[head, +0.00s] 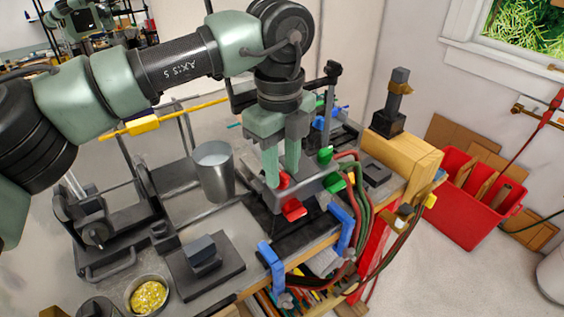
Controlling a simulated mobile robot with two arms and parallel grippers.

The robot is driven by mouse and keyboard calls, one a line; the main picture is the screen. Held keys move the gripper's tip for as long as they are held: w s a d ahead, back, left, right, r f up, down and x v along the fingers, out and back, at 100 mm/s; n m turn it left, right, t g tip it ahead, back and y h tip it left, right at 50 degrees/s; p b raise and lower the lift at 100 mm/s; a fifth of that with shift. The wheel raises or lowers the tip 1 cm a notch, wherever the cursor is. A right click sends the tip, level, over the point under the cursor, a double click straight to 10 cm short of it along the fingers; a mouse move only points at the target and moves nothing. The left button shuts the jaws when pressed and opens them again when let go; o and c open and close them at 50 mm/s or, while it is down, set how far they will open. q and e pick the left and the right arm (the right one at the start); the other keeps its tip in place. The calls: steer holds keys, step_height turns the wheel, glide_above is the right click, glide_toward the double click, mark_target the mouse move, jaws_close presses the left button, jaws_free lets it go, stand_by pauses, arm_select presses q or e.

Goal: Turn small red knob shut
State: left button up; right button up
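My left gripper (281,180) comes down from above with its two green fingers apart, at the valve block on the bench. A small red knob (284,181) shows between and just below the fingertips. I cannot tell whether the fingers touch it. A larger red knob (294,209) sits just in front, apart from the fingers. Green knobs (325,155) (334,182) stand to the right on the same grey block. The lower part of the small red knob is hard to make out. My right gripper is not in view.
A metal cup (213,170) stands left of the gripper. Blue clamps (271,266) and hoses (361,205) line the front edge. A yellow-handled rod (145,124), a dark stepped block (203,253) and a bowl of yellow bits (148,296) are left. A red bin (470,200) is on the floor.

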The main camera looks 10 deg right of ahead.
arm_select(q)
jaws_close()
